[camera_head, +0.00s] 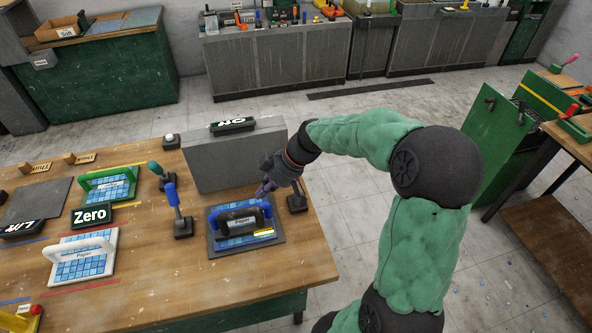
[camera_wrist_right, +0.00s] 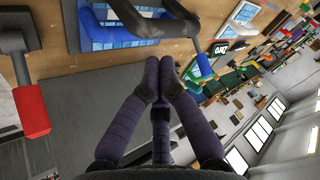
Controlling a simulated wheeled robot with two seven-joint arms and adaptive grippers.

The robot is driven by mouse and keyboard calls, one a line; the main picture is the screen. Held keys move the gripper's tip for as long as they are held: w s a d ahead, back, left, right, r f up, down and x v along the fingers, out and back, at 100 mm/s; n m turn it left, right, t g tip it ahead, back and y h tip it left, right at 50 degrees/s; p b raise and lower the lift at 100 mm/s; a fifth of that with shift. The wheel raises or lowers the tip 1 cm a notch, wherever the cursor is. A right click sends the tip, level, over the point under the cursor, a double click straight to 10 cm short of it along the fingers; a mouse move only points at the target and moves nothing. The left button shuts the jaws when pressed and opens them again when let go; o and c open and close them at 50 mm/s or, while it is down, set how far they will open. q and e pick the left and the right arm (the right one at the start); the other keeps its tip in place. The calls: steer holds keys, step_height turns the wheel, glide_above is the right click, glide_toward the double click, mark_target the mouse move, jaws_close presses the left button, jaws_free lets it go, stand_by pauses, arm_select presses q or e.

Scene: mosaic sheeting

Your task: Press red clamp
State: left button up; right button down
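The red clamp (camera_wrist_right: 30,108) shows its red grip and dark lever at the left of the right wrist view. In the head view only its dark base (camera_head: 297,203) shows at the table's right edge; my gripper hides the grip. My right gripper (camera_head: 266,188) is above the blue-tiled board (camera_head: 216,246), just left of that base. In the wrist view the fingers (camera_wrist_right: 160,80) meet at the tips with nothing visible between them. The red grip is left of the fingers and apart from them. My left gripper is not in view.
A black handle (camera_head: 240,225) and a blue handle arch over the tiled board. A blue-gripped clamp (camera_head: 175,200) and a green-gripped clamp (camera_head: 156,172) stand to its left. A grey block (camera_head: 225,165) with a black sign stands behind.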

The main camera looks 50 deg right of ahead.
arm_select(q)
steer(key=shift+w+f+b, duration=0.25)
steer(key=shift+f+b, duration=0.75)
steer(key=shift+b, duration=0.05)
arm_select(e)
steer(key=s+d+f+m+t+h, duration=0.1)
steer(key=d+f+m+t, duration=0.1)
steer(key=d+m, duration=0.5)
steer(key=d+f+m+t+h, duration=0.1)
steer(key=d+m+t, duration=0.3)
steer(key=d+m, duration=0.4)
steer(key=s+d+f+m+t+h, duration=0.1)
steer(key=d+f+m+t, duration=0.2)
steer(key=d+m, duration=0.5)
steer(key=shift+s+d+f+h, duration=0.3)
steer(key=shift+s+d+f, duration=0.05)
steer(key=shift+d, duration=0.1)
steer(key=x, duration=1)
arm_select(q)
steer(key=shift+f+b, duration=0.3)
steer(key=shift+b, duration=0.05)
arm_select(e)
steer(key=s+a, duration=0.1)
steer(key=s+a+r, duration=0.1)
steer(key=a, duration=0.1)
steer(key=shift+s+r, duration=0.2)
steer(key=shift+r, duration=0.15)
